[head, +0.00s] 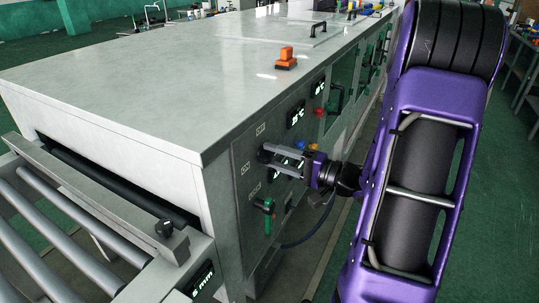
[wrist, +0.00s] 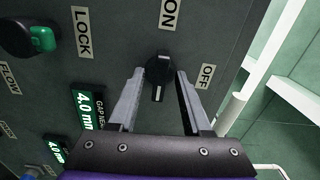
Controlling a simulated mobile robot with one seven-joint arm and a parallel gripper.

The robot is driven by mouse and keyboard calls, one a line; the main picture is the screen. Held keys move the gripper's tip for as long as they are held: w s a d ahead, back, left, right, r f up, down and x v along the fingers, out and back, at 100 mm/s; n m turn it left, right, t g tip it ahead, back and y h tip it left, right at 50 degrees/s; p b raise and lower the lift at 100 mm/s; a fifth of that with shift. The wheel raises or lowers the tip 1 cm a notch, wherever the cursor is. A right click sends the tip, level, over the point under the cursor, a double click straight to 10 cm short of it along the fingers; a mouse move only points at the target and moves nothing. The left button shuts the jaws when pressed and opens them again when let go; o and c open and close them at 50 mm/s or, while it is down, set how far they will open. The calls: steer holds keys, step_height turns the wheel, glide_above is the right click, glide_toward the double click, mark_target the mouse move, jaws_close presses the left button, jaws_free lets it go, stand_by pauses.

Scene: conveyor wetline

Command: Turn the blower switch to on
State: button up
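The blower switch is a small black rotary knob (wrist: 159,70) on the dark grey panel in the wrist view. An ON label (wrist: 170,14) is above it and an OFF label (wrist: 207,76) is to its right. A white mark shows on its lower part; I cannot tell surely which label it is set to. My gripper (wrist: 160,73) is open, with one finger on each side of the knob and a visible gap on both sides. In the head view, my gripper (head: 272,157) reaches the machine's side panel, and its fingers largely hide the knob.
A green-handled lock switch (wrist: 42,38) is at the upper left of the wrist view, near a 4.0 mm display (wrist: 88,108). In the head view, an orange block (head: 286,59) sits on the machine top (head: 190,65). Rollers (head: 55,235) lie at front left.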

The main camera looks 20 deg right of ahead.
steer(key=v, duration=0.7)
stand_by(0.4)
stand_by(0.4)
